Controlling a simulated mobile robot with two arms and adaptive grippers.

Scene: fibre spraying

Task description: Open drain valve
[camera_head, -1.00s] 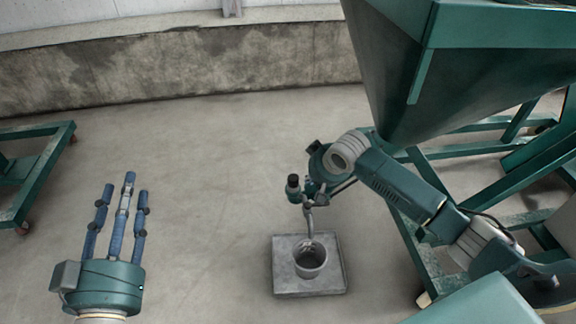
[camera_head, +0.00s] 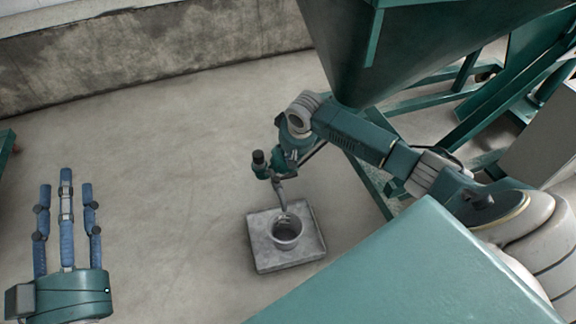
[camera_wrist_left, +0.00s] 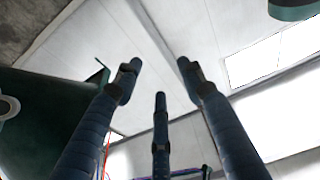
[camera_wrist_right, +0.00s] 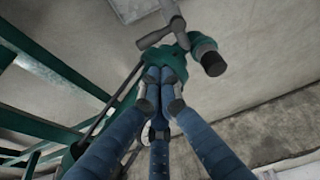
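My left gripper (camera_head: 66,180) is open and empty, fingers spread, far left of the valve. It also shows in the left wrist view (camera_wrist_left: 160,78).
A green surface (camera_head: 420,270) covers the lower right. Floor (camera_head: 160,180) between the left gripper and slab is clear.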

